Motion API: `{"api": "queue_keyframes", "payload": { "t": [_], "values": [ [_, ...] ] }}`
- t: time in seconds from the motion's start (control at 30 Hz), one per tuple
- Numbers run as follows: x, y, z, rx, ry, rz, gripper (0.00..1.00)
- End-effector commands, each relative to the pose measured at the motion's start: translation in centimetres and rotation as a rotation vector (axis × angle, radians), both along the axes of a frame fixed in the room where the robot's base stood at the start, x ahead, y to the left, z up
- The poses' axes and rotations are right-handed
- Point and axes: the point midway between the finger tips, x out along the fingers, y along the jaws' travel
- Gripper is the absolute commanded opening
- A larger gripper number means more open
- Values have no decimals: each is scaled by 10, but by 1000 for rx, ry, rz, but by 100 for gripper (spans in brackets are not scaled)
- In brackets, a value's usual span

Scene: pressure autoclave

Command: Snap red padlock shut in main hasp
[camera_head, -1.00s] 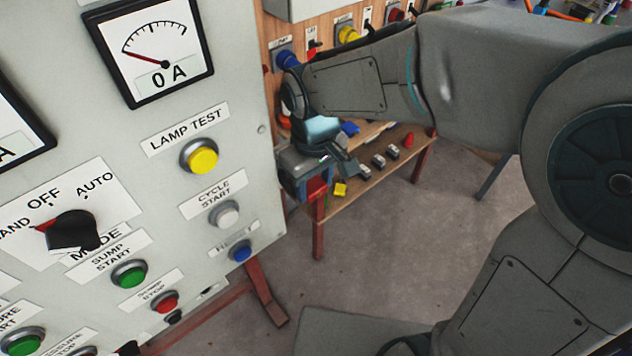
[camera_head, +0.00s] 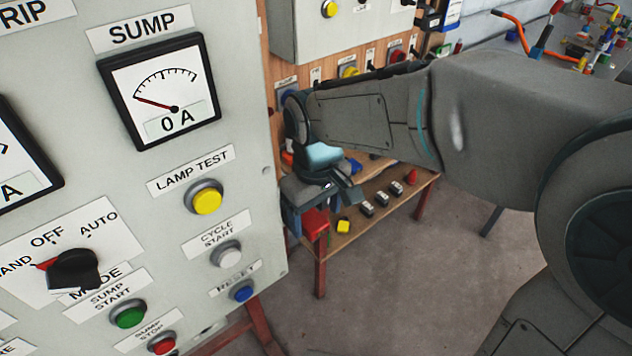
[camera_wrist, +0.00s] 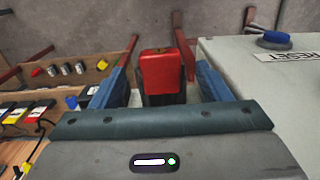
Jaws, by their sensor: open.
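In the wrist view, my gripper (camera_wrist: 160,80) is open, with one blue-grey finger on each side of a red block (camera_wrist: 163,72), which appears to be the red padlock. A visible gap lies on both sides of it. A small brass-coloured spot shows near its top edge, and a dark part lies below it. No shackle can be made out, and no hasp can be identified. In the head view, my gripper (camera_head: 322,192) is beside the right edge of the grey panel. A red patch (camera_head: 315,222) shows just below it, partly covered.
The grey control panel (camera_head: 270,140) with buttons and meters stands close on the left. A wooden shelf (camera_head: 390,208) with several small blocks is behind my gripper. In the wrist view, a grey box with a blue RESET button (camera_wrist: 272,39) is close at right. Floor at centre right is clear.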

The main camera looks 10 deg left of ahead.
Motion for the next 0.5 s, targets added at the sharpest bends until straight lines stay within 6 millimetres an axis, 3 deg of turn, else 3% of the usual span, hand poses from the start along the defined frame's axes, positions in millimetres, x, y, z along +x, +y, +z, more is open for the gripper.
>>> {"api": "queue_keyframes", "payload": {
  "t": [0.3, 0.5],
  "values": [
    [1, 1, 73, 3, -5, -1, 70],
    [1, 1, 103, 2, -3, 0, 70]
  ]
}}
